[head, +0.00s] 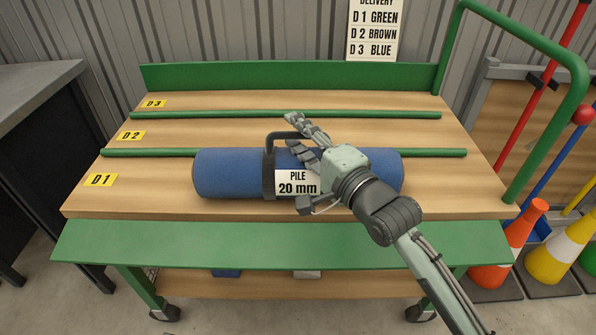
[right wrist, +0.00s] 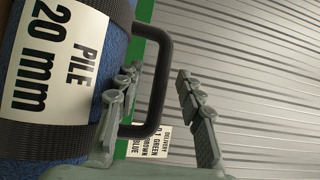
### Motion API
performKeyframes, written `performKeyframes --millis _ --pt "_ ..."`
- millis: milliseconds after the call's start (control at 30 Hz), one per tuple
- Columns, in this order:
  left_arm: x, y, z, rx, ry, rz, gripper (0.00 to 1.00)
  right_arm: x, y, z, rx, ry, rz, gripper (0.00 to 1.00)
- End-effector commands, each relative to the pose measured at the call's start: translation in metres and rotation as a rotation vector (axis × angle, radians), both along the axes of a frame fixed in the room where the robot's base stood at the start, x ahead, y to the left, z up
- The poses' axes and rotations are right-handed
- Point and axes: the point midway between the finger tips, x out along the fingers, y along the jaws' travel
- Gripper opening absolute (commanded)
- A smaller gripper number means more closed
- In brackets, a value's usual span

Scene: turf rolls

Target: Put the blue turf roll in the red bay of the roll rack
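The blue turf roll (head: 225,174) lies sideways on the D1 strip of the trolley, its front. A dark strap with a black handle (head: 270,150) goes round its middle, with a white "PILE 20 mm" label (head: 298,183). My right gripper (head: 292,132) is at the handle, above the roll. In the right wrist view its two fingers (right wrist: 157,75) stand apart, with the black handle (right wrist: 160,85) between them; a gap shows beside the right finger. My left gripper is not in view. I see no bay that I can name as the red one.
Green rails (head: 300,115) divide the wooden trolley top (head: 400,133) into D1, D2 and D3; D2 and D3 are empty. A green post stands at the trolley's right. Beyond it are a grey-framed wooden panel (head: 490,110), coloured poles and red, yellow and green cones (head: 505,245).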

Motion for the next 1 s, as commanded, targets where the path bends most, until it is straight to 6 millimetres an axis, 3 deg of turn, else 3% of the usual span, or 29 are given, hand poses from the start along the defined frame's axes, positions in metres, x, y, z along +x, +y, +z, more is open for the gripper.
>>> performKeyframes --millis 33,300,1000 --pt "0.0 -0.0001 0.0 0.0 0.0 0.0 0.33 -0.0002 -0.0001 -0.0001 0.0 0.0 0.0 0.31" --pt "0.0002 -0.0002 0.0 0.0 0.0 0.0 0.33 -0.0003 -0.0003 -0.0002 0.0 0.0 0.0 0.0" --pt "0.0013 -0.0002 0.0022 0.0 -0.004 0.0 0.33 0.0001 -0.0003 0.0056 0.005 -0.009 0.0 0.0"
